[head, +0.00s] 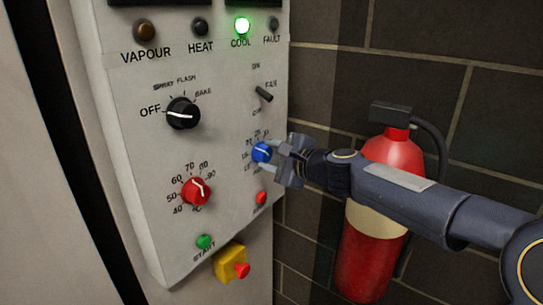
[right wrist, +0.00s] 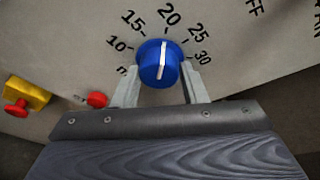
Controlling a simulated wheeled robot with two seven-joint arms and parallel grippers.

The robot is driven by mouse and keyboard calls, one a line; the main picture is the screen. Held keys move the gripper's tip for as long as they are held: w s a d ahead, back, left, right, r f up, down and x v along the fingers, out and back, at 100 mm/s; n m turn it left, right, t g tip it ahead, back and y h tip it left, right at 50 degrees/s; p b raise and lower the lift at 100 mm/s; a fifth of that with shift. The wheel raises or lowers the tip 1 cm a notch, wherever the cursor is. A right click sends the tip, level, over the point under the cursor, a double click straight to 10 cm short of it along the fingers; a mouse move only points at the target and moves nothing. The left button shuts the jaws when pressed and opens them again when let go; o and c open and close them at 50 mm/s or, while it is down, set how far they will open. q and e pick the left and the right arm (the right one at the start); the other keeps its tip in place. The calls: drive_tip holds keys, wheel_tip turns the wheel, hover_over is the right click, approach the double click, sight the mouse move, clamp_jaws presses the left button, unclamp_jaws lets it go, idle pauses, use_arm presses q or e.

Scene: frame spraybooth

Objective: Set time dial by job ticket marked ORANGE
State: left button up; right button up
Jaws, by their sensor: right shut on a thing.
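The blue dial (head: 261,152) is on the lower right of the control panel, with a number scale around it. In the right wrist view the blue dial (right wrist: 159,64) shows marks from 10 to 30, and its white pointer line points up, close to 20. My right gripper (head: 268,154) has its fingers on both sides of this dial and is shut on it. The fingers also show in the right wrist view (right wrist: 158,85). No job ticket is in view. My left gripper is not in view.
A red fire extinguisher (head: 372,255) stands right of the panel, behind my right arm.

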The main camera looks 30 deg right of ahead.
drive_tip(key=shift+f+n+b, duration=0.25)
drive_tip(key=shift+n+b, duration=0.15)
drive_tip(key=shift+b, duration=0.6)
drive_tip(key=n+t+b, duration=0.1)
drive_tip(key=n+b, duration=0.1)
drive_tip(key=b, duration=0.1)
drive_tip(key=n+h+b, duration=0.1)
drive_tip(key=n+b, duration=0.1)
drive_tip(key=b, duration=0.2)
drive_tip(key=shift+f+t, duration=0.2)
drive_tip(key=shift+t, duration=0.2)
drive_tip(key=shift+a+r+n+b, duration=0.15)
drive_tip(key=shift+r+n+b, duration=0.05)
drive_tip(key=shift+n+b, duration=0.8)
drive_tip(key=o, duration=1)
drive_tip(key=shift+r+t, duration=0.1)
drive_tip(key=shift+t, duration=0.2)
drive_tip(key=shift+s, duration=0.1)
drive_tip(key=shift+s+r, duration=0.1)
drive_tip(key=shift+s, duration=0.2)
drive_tip(key=s, duration=0.2)
drive_tip(key=s+p, duration=0.1)
drive_tip(key=s, duration=0.1)
drive_tip(key=s+p, duration=0.1)
drive_tip(key=s, duration=0.2)
drive_tip(key=shift+d, duration=0.4)
